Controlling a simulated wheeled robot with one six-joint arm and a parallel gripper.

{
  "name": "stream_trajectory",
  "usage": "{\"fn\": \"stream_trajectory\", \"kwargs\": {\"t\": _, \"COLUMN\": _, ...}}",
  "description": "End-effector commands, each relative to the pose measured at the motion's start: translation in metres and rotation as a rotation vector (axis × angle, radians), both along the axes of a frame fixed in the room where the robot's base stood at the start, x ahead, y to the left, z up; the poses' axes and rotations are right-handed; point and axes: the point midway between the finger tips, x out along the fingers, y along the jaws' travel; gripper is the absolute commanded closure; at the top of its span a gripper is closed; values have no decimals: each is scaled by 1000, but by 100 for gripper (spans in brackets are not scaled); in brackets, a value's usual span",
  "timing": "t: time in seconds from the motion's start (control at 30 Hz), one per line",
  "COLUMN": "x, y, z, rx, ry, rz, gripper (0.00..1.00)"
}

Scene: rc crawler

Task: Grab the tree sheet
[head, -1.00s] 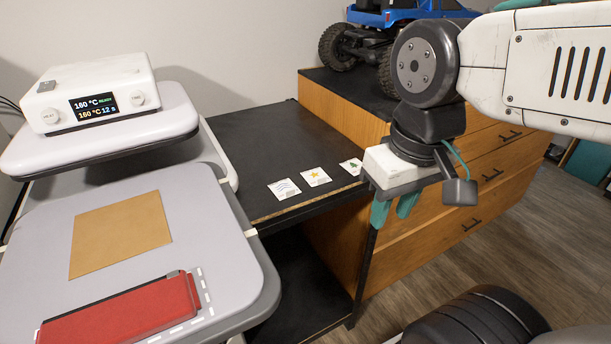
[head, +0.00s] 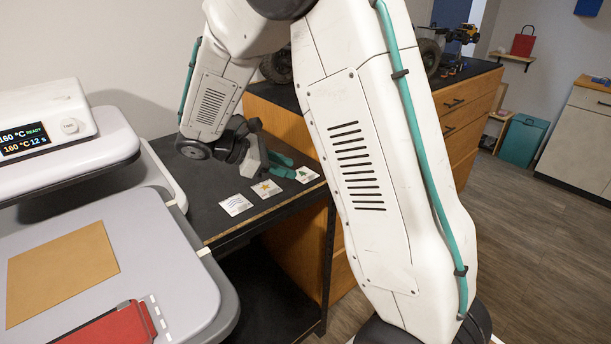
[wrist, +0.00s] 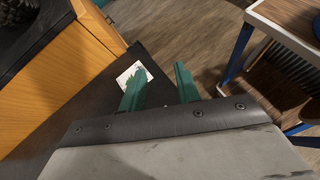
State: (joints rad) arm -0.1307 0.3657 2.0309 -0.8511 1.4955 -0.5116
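The tree sheet (head: 307,175) is a small white card with a green tree, lying at the right front edge of the black table. In the wrist view the tree sheet (wrist: 127,70) shows partly behind the left finger. My gripper (head: 291,167) has teal fingers and is just left of the tree sheet in the head view, close above the table. In the wrist view my gripper (wrist: 161,67) is open, with a clear gap and nothing held. I cannot tell whether a finger touches the sheet.
A star sheet (head: 266,189) and a sheet with wavy lines (head: 236,204) lie to the left on the black table (head: 192,185). The heat press (head: 165,250) stands at left. A wooden drawer cabinet (head: 465,110) stands behind my arm.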

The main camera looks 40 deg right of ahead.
Motion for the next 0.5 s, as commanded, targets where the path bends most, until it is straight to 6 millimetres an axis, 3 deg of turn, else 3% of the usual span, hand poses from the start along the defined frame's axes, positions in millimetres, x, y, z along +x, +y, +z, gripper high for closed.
{"fn": "stream_trajectory", "kwargs": {"t": 0.03, "x": 12, "y": 0, "z": -12, "rx": -25, "ry": 44, "rz": 34, "gripper": 68}}
{"fn": "stream_trajectory", "kwargs": {"t": 0.2, "x": 33, "y": -1, "z": -31, "rx": -76, "ry": 130, "rz": 104, "gripper": 68}}
{"fn": "stream_trajectory", "kwargs": {"t": 0.5, "x": 30, "y": -24, "z": -44, "rx": -87, "ry": 148, "rz": 117, "gripper": 68}}
